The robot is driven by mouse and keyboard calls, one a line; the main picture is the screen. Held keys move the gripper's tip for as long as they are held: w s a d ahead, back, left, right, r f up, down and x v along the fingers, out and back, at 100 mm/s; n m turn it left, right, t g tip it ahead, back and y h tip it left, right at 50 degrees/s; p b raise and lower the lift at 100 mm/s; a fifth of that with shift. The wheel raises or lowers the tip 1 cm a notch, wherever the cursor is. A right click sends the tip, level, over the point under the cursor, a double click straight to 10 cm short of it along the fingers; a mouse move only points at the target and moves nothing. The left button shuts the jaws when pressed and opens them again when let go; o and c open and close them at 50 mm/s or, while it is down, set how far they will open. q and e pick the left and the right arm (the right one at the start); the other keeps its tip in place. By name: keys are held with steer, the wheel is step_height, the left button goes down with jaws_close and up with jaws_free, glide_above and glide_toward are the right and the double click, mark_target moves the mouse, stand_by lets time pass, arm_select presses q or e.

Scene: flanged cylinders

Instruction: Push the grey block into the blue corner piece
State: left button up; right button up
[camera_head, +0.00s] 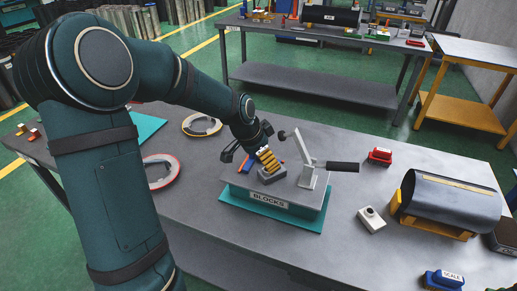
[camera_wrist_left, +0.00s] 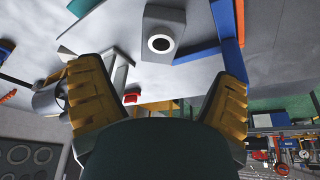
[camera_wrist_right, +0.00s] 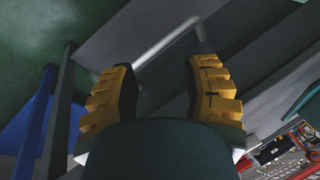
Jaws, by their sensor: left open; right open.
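The grey block (camera_head: 270,174) sits on the grey board marked BLOCKS (camera_head: 230,179), just below my left gripper (camera_head: 266,157). In the left wrist view the block (camera_wrist_left: 151,20) shows a round dark hole with a pale ring, ahead of my left fingertips (camera_wrist_left: 160,72). The blue corner piece (camera_head: 246,165) is partly hidden behind the gripper. In the left wrist view it (camera_wrist_left: 230,55) is L-shaped, right of the block, with a gap to its long side. My left gripper is open, with nothing between its fingers. My right gripper (camera_wrist_right: 163,67) is open and empty, outside the head view.
A lever clamp (camera_head: 309,178) with a black handle stands on the board, right of the block. An orange strip (camera_wrist_left: 240,22) lies beside the blue piece. A small white block (camera_head: 371,220), a red block (camera_head: 380,156) and a dark cylinder on a yellow cradle (camera_head: 450,198) stand farther right.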

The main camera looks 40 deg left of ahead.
arm_select(q)
steer(key=x, duration=0.8)
steer(key=shift+w+f+b, duration=0.1)
steer(key=shift+b, duration=0.25)
steer(key=c, duration=1.4)
steer(key=shift+w, duration=0.1)
